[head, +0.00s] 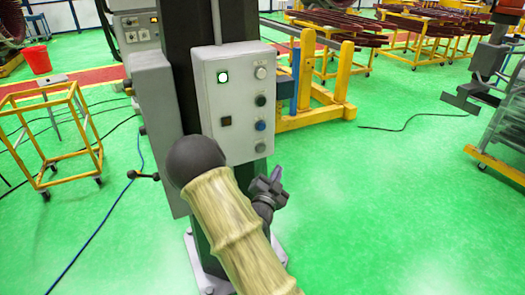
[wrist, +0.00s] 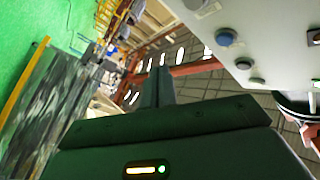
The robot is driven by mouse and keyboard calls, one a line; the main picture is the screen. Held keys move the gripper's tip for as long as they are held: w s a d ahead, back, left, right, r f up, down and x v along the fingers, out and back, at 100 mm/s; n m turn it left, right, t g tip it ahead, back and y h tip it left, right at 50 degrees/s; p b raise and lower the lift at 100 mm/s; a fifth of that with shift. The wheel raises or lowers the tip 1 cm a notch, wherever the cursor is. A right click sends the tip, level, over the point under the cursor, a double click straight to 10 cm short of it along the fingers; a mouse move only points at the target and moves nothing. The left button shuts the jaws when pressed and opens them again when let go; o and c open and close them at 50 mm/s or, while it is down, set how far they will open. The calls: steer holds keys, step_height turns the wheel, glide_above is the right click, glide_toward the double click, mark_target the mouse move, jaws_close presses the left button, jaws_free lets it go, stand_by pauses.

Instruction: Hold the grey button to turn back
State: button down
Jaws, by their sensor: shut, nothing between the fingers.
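The grey button (head: 260,147) is the lowest in the right column of the grey control box (head: 213,100). In the wrist view the grey button (wrist: 193,5) is cut by the top edge. The fingertips appear apart from the button.
Above the grey button are a blue button (head: 260,125), a dark green button (head: 261,100) and a white button (head: 261,73). A lit lamp (head: 222,77) and a dark switch (head: 225,121) sit left. A yellow stand (head: 318,115) is behind; green floor lies open right.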

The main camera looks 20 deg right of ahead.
mark_target(261, 149)
steer(key=w, duration=0.8)
steer(key=shift+w+a+p, duration=0.25)
steer(key=shift+w+p, duration=0.05)
steer(key=shift+p, duration=0.05)
stand_by(1.7)
steer(key=shift+w+b, duration=0.4)
steer(key=shift+w, duration=0.05)
steer(key=shift+w, duration=0.35)
stand_by(4.3)
